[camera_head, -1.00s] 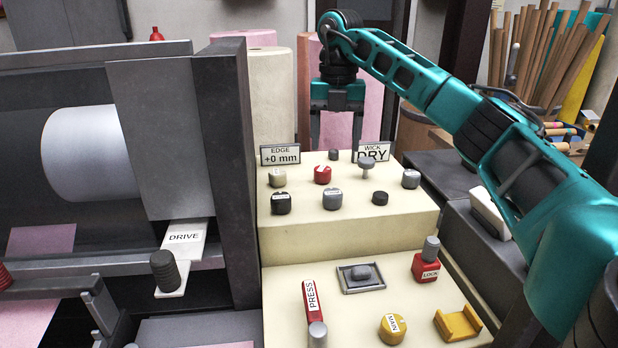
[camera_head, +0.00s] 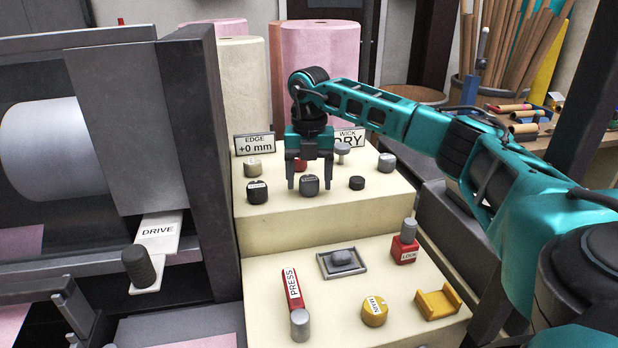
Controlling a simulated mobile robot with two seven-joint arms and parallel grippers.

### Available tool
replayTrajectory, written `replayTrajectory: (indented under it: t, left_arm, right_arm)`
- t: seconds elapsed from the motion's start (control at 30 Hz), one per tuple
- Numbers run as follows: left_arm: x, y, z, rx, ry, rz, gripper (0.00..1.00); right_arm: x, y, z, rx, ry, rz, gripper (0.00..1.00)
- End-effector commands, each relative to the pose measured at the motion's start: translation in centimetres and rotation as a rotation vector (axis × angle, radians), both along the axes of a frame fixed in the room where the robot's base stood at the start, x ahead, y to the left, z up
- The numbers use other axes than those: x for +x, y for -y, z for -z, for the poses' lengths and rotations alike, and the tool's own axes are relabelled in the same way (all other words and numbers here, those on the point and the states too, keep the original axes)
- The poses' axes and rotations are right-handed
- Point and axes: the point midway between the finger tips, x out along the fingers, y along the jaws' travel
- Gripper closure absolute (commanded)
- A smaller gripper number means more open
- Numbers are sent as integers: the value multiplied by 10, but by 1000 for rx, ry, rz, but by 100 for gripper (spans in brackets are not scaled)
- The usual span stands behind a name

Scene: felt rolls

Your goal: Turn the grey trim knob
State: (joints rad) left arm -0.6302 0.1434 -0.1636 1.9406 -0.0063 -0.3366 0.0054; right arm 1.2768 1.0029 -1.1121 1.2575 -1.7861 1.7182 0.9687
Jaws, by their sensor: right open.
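A grey knob (camera_head: 309,187) with a small label, too small to read, is in the front row of the cream panel's upper step. My right gripper (camera_head: 309,184) points down over it, open, with one finger to each side of the knob. I cannot tell whether the fingers touch it. Another grey labelled knob (camera_head: 386,162) stands at the right of the step. My left gripper is not in view.
Black knobs (camera_head: 257,192) (camera_head: 357,183) flank the grey knob. A cream knob (camera_head: 252,167), a partly hidden red knob (camera_head: 300,165) and a grey mushroom-shaped knob (camera_head: 342,154) stand behind. The lower step holds a red PRESS lever (camera_head: 292,287) and yellow MAIN knob (camera_head: 374,312).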

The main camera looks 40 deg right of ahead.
Motion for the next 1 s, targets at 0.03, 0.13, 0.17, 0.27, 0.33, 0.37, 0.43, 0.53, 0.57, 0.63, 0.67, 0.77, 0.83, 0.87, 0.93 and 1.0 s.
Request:
replayTrajectory:
  t: [0.03, 0.13, 0.17, 0.27, 0.33, 0.37, 0.43, 0.53, 0.57, 0.63, 0.67, 0.77, 0.83, 0.87, 0.93, 1.0]
  left_arm:
    - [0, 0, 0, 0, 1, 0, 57]
    - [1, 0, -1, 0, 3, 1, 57]
    - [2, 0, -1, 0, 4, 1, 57]
    - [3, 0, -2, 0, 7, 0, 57]
    - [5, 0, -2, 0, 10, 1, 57]
    - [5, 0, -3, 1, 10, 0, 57]
    - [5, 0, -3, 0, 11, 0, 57]
    - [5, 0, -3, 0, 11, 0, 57]
    - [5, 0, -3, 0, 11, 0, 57]
    - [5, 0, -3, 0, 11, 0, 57]
    - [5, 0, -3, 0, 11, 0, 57]
    - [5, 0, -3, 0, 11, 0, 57]
    - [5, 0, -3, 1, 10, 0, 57]
    - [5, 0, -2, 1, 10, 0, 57]
    - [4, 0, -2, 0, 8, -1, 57]
    - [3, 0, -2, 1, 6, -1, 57]
  right_arm:
    - [0, 0, 2, -1, -1, 0, 29]
    - [0, 0, 2, -1, -1, 0, 29]
    - [0, 0, 2, -1, -1, 0, 29]
    - [0, 0, 2, 0, 0, 0, 29]
    - [0, 0, 2, 0, 0, 0, 33]
    - [0, 0, 2, 0, 0, 0, 36]
    - [0, 0, 2, 0, 0, 0, 43]
    - [0, 0, 2, 0, 0, 0, 52]
    - [0, 0, 2, 0, 0, 0, 55]
    - [0, 0, 2, 0, 0, 0, 62]
    - [0, 0, 2, 0, 0, 0, 65]
    - [0, 0, 2, 0, 0, 0, 74]
    - [0, 0, 2, 0, 0, 0, 81]
    - [0, 0, 2, 0, 0, 0, 84]
    - [0, 0, 2, 0, 0, -1, 85]
    - [0, 0, 1, -1, -1, -5, 85]
